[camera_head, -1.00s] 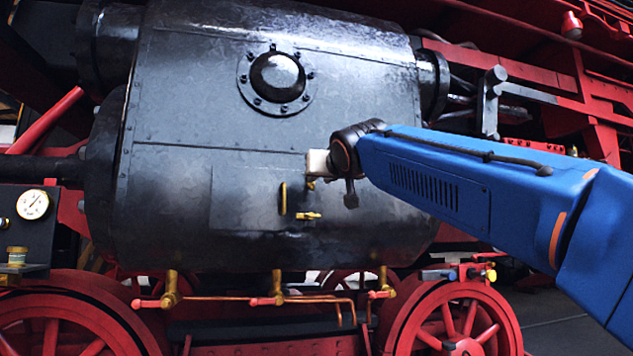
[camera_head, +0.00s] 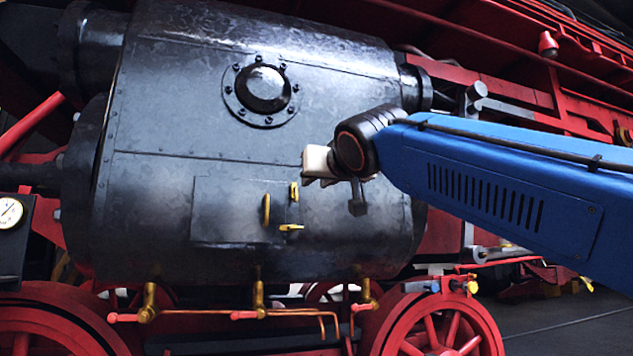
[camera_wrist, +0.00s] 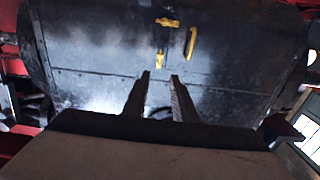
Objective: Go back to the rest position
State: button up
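My gripper (camera_head: 310,180) hangs in front of the black cylinder casing (camera_head: 160,110), on the end of my blue arm. In the wrist view my gripper (camera_wrist: 161,76) has its two dark fingers apart, with nothing between them. A closed rectangular hatch (camera_head: 225,210) lies in the casing, left of the gripper in the head view. It has a brass handle (camera_head: 267,209) and two brass latches, an upper one (camera_head: 294,191) and a lower one (camera_head: 291,228). The handle also shows in the wrist view (camera_wrist: 191,42), beyond the fingertips and apart from them.
A round bolted cover (camera_head: 264,89) bulges from the casing above the hatch. Brass valves (camera_head: 258,293) and thin pipes run below the casing, over the red wheels (camera_head: 440,335). A gauge (camera_head: 10,212) stands at the left edge. Open floor (camera_head: 560,320) shows at the lower right.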

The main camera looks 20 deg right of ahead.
jog(key=s+d+f+g+h, duration=0.1)
jog(key=d+f+g, duration=0.1)
jog(key=f, duration=0.8)
jog(key=s+d+f+g, duration=0.2)
jog(key=f, duration=0.8)
jog(key=s+d+f+g, duration=0.1)
jog(key=s+f+g, duration=0.2)
jog(key=s+f, duration=0.4)
jog(key=s+d+f+g, duration=0.1)
jog(key=s+f+g, duration=0.2)
jog(key=f, duration=2)
jog(key=s+d+f+g+y, duration=0.1)
jog(key=s+f+g, duration=0.2)
jog(key=s+f, duration=0.9)
notch_tip(320, 180, down, 4)
jog(key=shift+s+r, duration=0.1)
jog(key=shift+s, duration=0.1)
jog(key=shift+o, duration=0.3)
jog(key=shift+d, duration=0.1)
